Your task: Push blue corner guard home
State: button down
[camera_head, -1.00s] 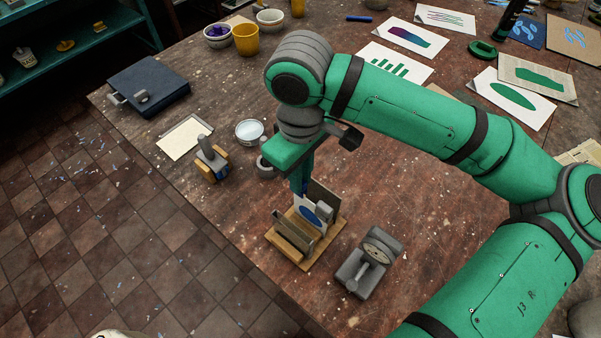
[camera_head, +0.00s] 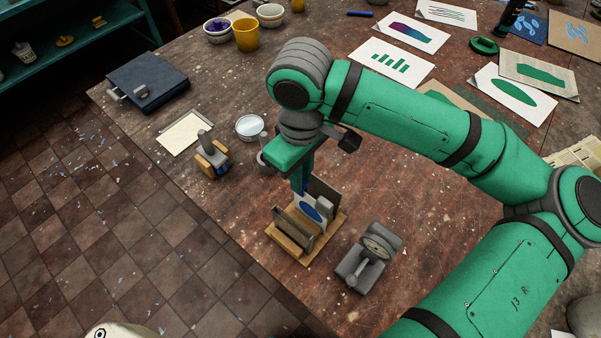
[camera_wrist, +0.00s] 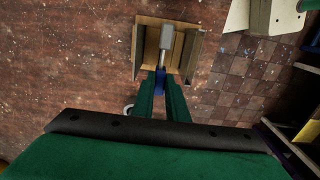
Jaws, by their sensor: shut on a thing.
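The blue corner guard (camera_wrist: 160,84) is a small blue piece between my fingertips in the wrist view. My gripper (camera_wrist: 160,92) is shut on it. In the head view my gripper (camera_head: 302,188) points down at the back of a small wooden stand (camera_head: 292,256). The stand holds a pale panel with a blue oval (camera_head: 311,209) upright between dark side boards. A grey block (camera_head: 325,208) stands at the panel's right; a grey block also shows over the stand in the wrist view (camera_wrist: 167,42). My fingers mostly hide the guard in the head view, and its contact with the panel is unclear.
A grey clamp-like device (camera_head: 369,257) sits right of the stand. A wooden and grey tool (camera_head: 211,157), a white dish (camera_head: 249,127) and a pale sheet (camera_head: 185,133) lie to the left. The table edge is close on the left.

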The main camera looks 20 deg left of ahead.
jog(key=shift+f, duration=0.7)
dwell(0.5)
jog(key=c, duration=1.7)
grip_release()
jog(key=shift+o, duration=0.2)
jog(key=shift+r, duration=3.5)
